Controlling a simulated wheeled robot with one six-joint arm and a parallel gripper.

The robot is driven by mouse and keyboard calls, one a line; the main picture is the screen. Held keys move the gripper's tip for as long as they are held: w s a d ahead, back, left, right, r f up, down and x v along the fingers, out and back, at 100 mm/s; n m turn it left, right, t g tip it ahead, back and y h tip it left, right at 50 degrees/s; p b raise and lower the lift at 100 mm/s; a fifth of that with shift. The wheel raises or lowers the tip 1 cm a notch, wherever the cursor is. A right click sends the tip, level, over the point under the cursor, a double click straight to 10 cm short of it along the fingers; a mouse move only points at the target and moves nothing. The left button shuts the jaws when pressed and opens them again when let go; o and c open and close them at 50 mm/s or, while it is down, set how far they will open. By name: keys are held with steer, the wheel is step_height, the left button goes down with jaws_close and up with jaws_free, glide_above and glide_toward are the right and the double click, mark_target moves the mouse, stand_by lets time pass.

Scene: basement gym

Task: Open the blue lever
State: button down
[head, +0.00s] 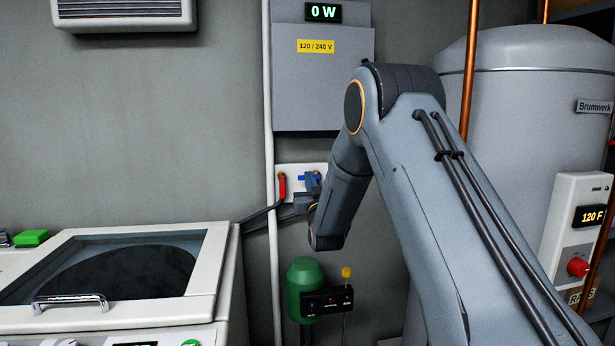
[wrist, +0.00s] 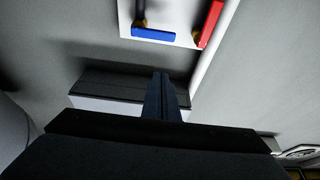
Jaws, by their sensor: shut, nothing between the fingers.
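The blue lever (head: 302,178) lies roughly horizontal on a white wall plate (head: 321,168), to the right of the red lever (head: 282,186), which hangs upright. In the wrist view the blue lever (wrist: 153,34) lies crosswise near the top, with the red lever (wrist: 211,24) slanting at its right. My gripper (wrist: 161,80) is shut and empty, its fingertips pointing at the plate just short of the blue lever in the picture. In the head view my gripper (head: 312,181) overlaps the plate's right part, and my arm hides some of it. I cannot tell whether it touches the lever.
A grey box with a "0 W" display (head: 323,70) hangs above the plate. A white pipe (head: 268,120) runs beside it. A glass-lidded white machine (head: 215,262) stands at lower left. A green canister (head: 304,272) is below, and a grey tank (head: 525,110) at right.

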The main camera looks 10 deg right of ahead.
steer(key=p+x, duration=0.2)
steer(key=x, duration=0.7)
steer(key=shift+f+p, duration=0.7)
steer(key=shift+f, duration=1.25)
